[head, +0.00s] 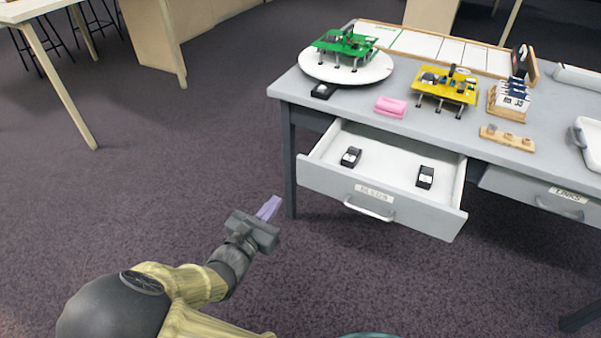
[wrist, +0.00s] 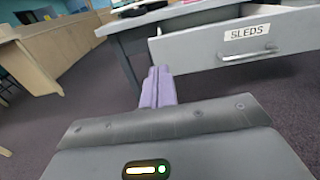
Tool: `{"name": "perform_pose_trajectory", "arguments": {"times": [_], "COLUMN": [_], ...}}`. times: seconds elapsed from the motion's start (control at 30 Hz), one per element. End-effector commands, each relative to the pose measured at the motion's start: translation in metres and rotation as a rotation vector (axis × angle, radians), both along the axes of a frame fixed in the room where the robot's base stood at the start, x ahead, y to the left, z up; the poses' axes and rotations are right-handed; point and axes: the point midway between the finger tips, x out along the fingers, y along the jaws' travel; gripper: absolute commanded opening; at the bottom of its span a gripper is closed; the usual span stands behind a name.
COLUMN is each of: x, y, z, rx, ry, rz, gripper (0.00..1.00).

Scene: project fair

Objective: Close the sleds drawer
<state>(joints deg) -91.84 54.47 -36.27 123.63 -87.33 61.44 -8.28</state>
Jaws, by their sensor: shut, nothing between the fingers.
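The sleds drawer (head: 382,203) hangs open from the grey table in the head view, pulled out toward me. Two small black sleds lie inside it, one at the left (head: 351,157) and one at the right (head: 425,177). Its silver bar handle (head: 369,209) sits below the label on the front. In the wrist view the drawer front (wrist: 215,45) with its "SLEDS" label shows at the upper right. My gripper (head: 269,207) has pale purple fingers, shut and empty. It is apart from the drawer, to the left of its front and lower; its fingers also show in the wrist view (wrist: 158,88).
The links drawer (head: 545,193) to the right looks slightly open. The tabletop (head: 365,123) bears a white turntable (head: 346,68) with a green model, a yellow model (head: 446,87), pink blocks (head: 390,107) and a card rack. A table leg (head: 290,165) stands left of the drawer.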

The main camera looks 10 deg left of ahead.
Motion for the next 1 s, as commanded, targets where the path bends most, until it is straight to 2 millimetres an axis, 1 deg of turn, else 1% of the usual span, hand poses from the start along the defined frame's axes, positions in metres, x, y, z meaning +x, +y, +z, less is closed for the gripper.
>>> {"name": "perform_pose_trajectory", "arguments": {"times": [0.17,0.27,0.37,0.9,1.0], "x": [0.002,0.009,0.02,0.108,0.121], "y": [-0.001,-0.004,-0.008,-0.041,-0.045], "z": [-0.001,-0.001,-0.002,-0.004,-0.003], "rx": [0.002,0.002,0.001,0.004,0.003], "ry": [0.002,0.002,0.001,0.0,0.001], "rz": [-0.002,-0.003,-0.005,-0.005,-0.004], "gripper": [0.0,0.0,0.0,0.0,0.0]}}
